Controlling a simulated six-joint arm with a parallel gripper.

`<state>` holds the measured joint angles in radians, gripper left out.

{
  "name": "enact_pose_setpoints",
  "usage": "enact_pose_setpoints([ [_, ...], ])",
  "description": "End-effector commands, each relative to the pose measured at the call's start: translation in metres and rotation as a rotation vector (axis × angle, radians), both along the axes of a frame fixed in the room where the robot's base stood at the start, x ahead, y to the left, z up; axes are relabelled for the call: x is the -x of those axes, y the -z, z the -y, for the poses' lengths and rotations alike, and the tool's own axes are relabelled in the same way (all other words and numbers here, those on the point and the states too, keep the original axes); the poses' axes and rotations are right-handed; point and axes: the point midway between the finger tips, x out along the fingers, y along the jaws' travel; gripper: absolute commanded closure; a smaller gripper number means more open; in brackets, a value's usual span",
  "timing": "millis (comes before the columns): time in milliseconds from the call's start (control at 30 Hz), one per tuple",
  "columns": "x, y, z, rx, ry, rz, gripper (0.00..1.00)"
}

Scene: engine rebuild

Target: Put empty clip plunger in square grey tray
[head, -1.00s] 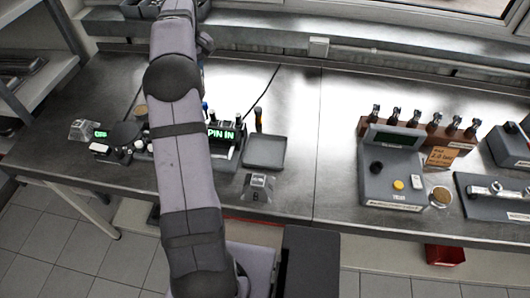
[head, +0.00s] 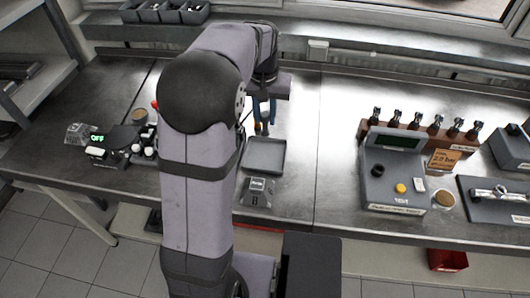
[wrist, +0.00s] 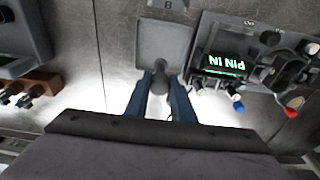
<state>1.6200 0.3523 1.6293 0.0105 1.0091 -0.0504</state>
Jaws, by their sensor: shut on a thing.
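The square grey tray (head: 265,155) lies on the steel bench and looks empty. It also shows in the wrist view (wrist: 164,38), just beyond my fingertips. My gripper (head: 263,122) has blue fingers and points down near the tray's back edge. In the wrist view my gripper (wrist: 160,82) is shut on a small dark grey, rounded piece (wrist: 158,83), taken to be the clip plunger. The fingers hide part of it, and its details are too small to tell.
A test box (head: 393,175) and a rack of dark parts (head: 420,130) stand to the right. Bare bench lies between.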

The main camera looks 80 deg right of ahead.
Motion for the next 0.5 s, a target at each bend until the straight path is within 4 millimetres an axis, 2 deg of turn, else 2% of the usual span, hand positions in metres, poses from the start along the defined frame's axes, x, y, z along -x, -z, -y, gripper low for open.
enact_pose_setpoints([
  [300,0.0,0.041,-0.001,-0.006,-0.002,0.001,1.0],
  [500,-0.001,0.059,0.0,-0.002,-0.002,0.001,1.0],
])
